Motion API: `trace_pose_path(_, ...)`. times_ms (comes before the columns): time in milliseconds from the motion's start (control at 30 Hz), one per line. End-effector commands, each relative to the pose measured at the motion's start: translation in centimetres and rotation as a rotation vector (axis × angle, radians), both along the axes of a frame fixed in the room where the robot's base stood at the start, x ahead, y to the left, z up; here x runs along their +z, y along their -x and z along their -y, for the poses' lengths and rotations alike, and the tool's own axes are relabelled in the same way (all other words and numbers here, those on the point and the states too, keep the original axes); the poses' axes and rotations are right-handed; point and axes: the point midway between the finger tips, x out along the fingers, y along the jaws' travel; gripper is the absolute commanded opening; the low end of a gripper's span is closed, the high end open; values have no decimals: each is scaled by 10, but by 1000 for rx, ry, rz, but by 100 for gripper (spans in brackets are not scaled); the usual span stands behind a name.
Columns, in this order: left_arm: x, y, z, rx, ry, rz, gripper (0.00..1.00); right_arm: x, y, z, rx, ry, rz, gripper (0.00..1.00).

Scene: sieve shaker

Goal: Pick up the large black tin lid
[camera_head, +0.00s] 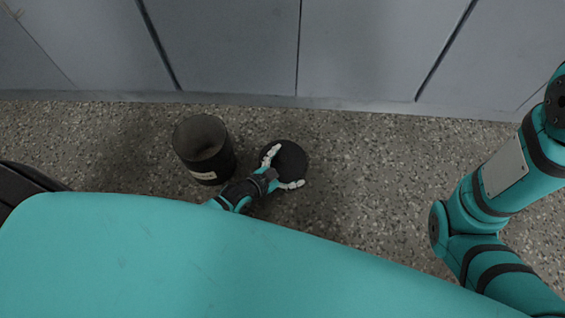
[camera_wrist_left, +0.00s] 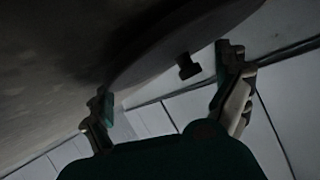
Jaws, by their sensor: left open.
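The large black tin lid (camera_head: 288,158) is a dark round disc to the right of the open tin in the head view. In the left wrist view a broad grey-dark disc (camera_wrist_left: 165,45), which looks like the lid, has a small black knob (camera_wrist_left: 187,66) on it. My left gripper (camera_head: 282,170) is open, its pale fingers spread over the near and left parts of the lid. In the wrist view its fingers (camera_wrist_left: 164,75) stand apart, with the knob between them. I cannot tell whether they touch the lid. My right gripper is out of view.
A dark open tin (camera_head: 201,174) with a pale label stands on the speckled floor (camera_head: 370,190), just left of my left gripper. Grey cabinet panels (camera_head: 230,45) line the back. Floor to the right of the lid is clear. My right arm hangs at the right.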

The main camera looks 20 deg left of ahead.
Motion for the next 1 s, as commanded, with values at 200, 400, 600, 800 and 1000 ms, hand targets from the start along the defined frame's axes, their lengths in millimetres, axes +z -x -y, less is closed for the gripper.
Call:
trace_pose_path(200, 1, 0, 0, 0, 0, 0, 92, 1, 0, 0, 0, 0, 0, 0)
trace_pose_path(400, 1, 1, 0, 0, 0, 0, 66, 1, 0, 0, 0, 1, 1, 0)
trace_pose_path(600, 0, 1, 0, 0, -1, -1, 60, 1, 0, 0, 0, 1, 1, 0)
trace_pose_path(800, 7, 0, 0, 0, 1, 0, 60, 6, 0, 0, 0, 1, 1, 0)
trace_pose_path(1000, 31, 1, 0, 0, 1, 1, 60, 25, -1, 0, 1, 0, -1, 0)
